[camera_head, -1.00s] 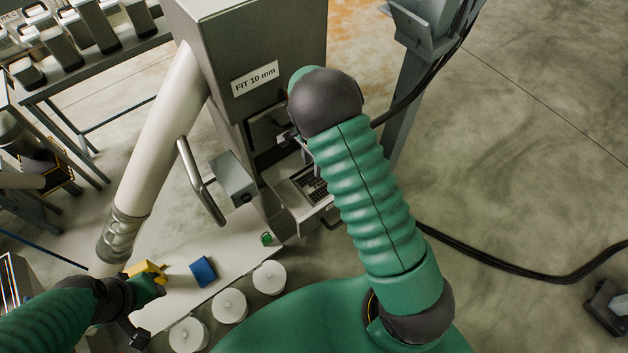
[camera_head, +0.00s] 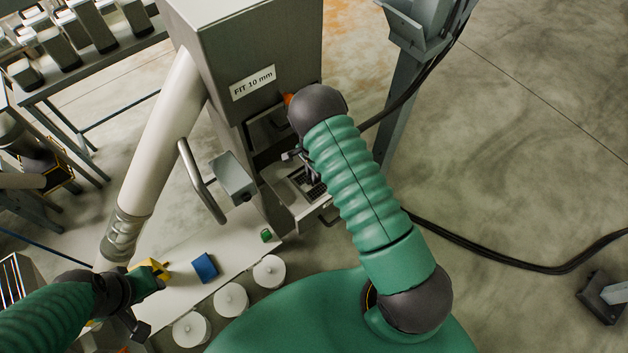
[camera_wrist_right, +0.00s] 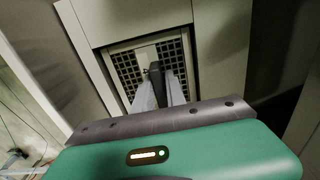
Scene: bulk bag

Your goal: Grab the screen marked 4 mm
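A screen with a dark square grid (camera_head: 302,186) sits in the low opening of the tall grey machine. It also shows in the right wrist view (camera_wrist_right: 128,68), with a pale strip across its middle. I can read no 4 mm mark on it. My right gripper (camera_head: 312,176) reaches into the opening over the screen. In the right wrist view its fingers (camera_wrist_right: 157,88) lie over the middle of the grid around a dark upright part. Whether they grip it is unclear. My left gripper (camera_head: 155,279) is low at the left beside a yellow object; its fingers are mostly hidden.
The machine bears a label, "FIT 10 mm" (camera_head: 253,83). The pale bench holds a yellow object (camera_head: 154,266) and a blue block (camera_head: 205,267). White round lids (camera_head: 231,300) lie along its front.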

